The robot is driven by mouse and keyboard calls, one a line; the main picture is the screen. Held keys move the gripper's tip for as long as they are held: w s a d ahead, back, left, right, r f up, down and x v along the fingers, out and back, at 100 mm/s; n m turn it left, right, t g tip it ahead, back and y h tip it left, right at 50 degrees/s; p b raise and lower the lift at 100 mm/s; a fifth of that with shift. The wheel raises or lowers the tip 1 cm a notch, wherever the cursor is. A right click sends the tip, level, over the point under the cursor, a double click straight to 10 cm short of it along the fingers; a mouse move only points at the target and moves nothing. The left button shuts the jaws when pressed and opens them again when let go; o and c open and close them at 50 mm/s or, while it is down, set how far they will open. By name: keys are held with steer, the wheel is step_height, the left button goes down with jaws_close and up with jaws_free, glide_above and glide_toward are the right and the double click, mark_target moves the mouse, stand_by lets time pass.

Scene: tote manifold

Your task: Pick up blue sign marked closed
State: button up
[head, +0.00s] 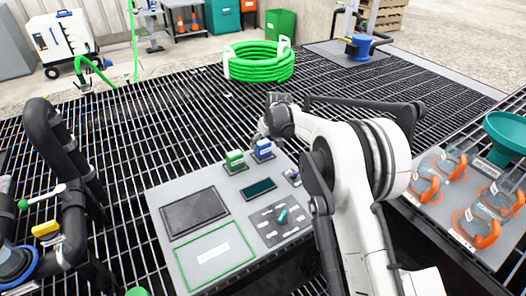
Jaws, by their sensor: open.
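A small blue sign (263,148) with a pale label stands in a dark base at the back edge of a grey panel board (165,215). The lettering on it is too small to read. A similar green sign (235,159) stands just left of it. My gripper (263,130) is at the end of the white arm, just above and behind the blue sign in the picture. It is open, with nothing seen in it. Its fingers are small and partly hidden, and I cannot tell whether they touch the sign.
The board also holds a dark tray (194,213), a green-framed plate (207,256) and a small tool panel (281,222). Black pipes (62,170) stand at left. Clear jars with orange clamps (452,162) sit at right. A coiled green hose (260,65) lies on the open grating behind.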

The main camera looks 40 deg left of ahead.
steer(key=shift+b+x, duration=1.1)
steer(key=shift+x, duration=1.5)
steer(key=c, duration=1.3)
